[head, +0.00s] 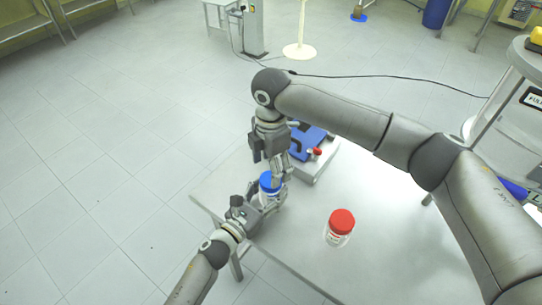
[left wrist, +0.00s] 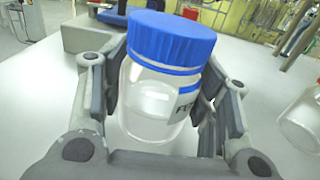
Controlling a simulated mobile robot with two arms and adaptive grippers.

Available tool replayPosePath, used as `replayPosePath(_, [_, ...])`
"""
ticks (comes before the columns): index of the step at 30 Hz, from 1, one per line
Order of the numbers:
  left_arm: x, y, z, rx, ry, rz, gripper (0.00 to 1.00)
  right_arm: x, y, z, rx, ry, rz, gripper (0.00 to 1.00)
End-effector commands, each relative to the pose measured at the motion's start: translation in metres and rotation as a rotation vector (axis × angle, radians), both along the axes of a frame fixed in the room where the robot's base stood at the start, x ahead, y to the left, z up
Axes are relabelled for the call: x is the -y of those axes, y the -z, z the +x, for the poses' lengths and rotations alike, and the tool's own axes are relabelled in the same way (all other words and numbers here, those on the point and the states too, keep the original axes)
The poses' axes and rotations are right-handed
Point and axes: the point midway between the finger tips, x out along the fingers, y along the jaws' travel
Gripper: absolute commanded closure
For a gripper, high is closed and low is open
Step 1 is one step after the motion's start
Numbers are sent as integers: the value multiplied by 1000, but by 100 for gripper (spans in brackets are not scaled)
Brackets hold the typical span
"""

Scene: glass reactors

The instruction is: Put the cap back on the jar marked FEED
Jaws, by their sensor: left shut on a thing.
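In the head view the blue cap (head: 268,184) shows near the table's left corner. My left gripper (head: 262,200) is shut around the jar's body, with a finger on each side in the left wrist view (left wrist: 155,110). My right gripper (head: 279,172) points down beside and above the blue cap. Its fingers are too small and overlapped to read.
A second clear jar with a red cap (head: 341,221) stands on the table (head: 385,235) to the right. A blue device with a grey base (head: 310,147) sits behind the grippers. The table's front right is clear.

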Motion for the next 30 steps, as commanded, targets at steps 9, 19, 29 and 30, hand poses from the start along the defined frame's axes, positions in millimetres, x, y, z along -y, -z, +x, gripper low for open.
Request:
replayPosePath(9, [0,-1,0,1,0,-1,100,0,41,0,-1,0,-1,31])
replayPosePath(19, [0,-1,0,1,0,-1,100,0,47,0,0,0,0,31])
replayPosePath(29, [0,0,0,1,0,-1,100,0,47,0,0,0,0,66])
replayPosePath(30, [0,-1,0,1,0,-1,100,0,47,0,0,0,0,71])
